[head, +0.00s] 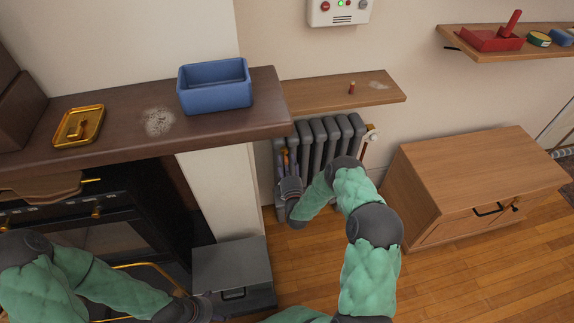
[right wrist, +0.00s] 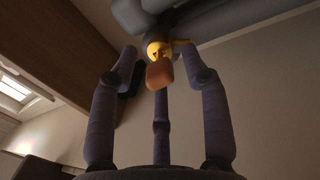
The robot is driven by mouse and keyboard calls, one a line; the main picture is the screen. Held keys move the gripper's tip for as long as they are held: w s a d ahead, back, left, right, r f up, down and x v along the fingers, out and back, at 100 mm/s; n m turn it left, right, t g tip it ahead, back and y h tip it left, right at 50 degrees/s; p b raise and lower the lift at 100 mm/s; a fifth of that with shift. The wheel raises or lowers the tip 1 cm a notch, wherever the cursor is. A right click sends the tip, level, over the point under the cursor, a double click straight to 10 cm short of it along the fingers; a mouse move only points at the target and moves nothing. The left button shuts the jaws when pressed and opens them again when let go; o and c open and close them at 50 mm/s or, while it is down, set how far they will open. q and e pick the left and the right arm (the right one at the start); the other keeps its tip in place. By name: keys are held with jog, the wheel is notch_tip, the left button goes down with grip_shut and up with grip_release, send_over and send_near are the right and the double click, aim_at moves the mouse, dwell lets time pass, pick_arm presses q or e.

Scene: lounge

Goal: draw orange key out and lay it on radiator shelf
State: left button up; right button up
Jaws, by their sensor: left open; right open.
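The orange key (right wrist: 159,74) hangs from a round yellow fitting (right wrist: 158,49) under the dark grey radiator, in the right wrist view. My right gripper (right wrist: 160,88) is open, with its fingers spread around the key; I see no clear contact. In the head view my right gripper (head: 287,160) is at the radiator's left end, and its fingers largely hide the key there. The radiator shelf (head: 320,92) is a wooden board above the radiator (head: 325,138). My left gripper (head: 203,305) is low at the bottom of the head view, open and apparently empty.
A small brown peg (head: 351,88) stands on the radiator shelf beside a pale patch (head: 378,85); its left part is bare. The dark mantel (head: 215,128) holds a blue box (head: 215,97) and a brass tray (head: 78,139). A wooden cabinet (head: 470,180) stands right.

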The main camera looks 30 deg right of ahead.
grip_shut()
jog(key=shift+r+p+v, duration=0.15)
jog(key=shift+p+v, duration=0.1)
jog(key=shift+v, duration=0.5)
jog(key=shift+r+p+v, duration=0.1)
jog(key=shift+p+v, duration=0.15)
jog(key=shift+v, duration=0.45)
dwell(0.6)
jog(key=shift+r+p+v, duration=0.2)
jog(key=shift+v, duration=0.8)
jog(key=shift+r+p+v, duration=0.15)
jog(key=shift+p+v, duration=0.05)
jog(key=shift+v, duration=0.8)
jog(key=shift+d+r, duration=0.1)
jog(key=s+a+r+n+y+p, duration=0.2)
jog(key=s+a+r+y+p, duration=0.15)
jog(key=a+r, duration=0.5)
jog(key=s+a+r+n+y+p, duration=0.15)
jog(key=s+a+r, duration=0.3)
jog(key=r, duration=0.75)
jog(key=s+f, duration=0.4)
jog(key=f, duration=0.1)
jog(key=shift+a+f+t+y+p, duration=0.3)
jog(key=shift+f+t+y, duration=0.1)
